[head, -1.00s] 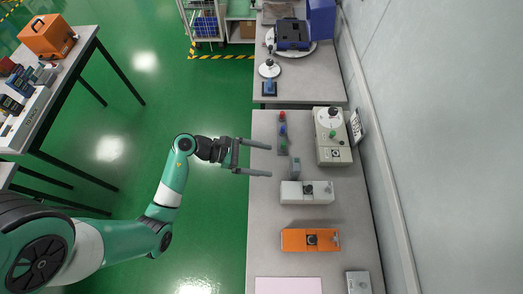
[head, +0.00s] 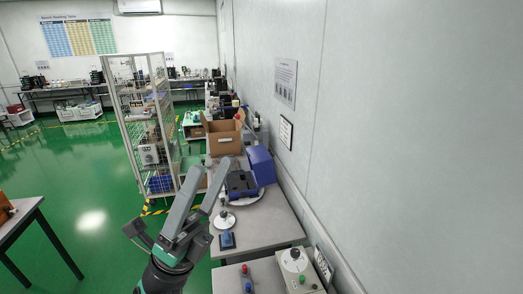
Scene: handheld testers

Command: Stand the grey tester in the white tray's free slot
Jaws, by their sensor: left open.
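My left gripper (head: 209,167) is open and empty, with its two long grey fingers pointing up and away in the middle left of the head view. It is in the air, and I see nothing between the fingers. I cannot make out the grey tester or the white tray in this view. My right gripper is not in view.
A grey bench (head: 262,215) runs along the right wall, with a blue device (head: 240,182) and a small dial stand (head: 224,220). A pale dial box (head: 293,262) stands nearer. A wire cage (head: 140,120) stands beyond; a dark-legged table (head: 30,215) is left. Green floor lies between.

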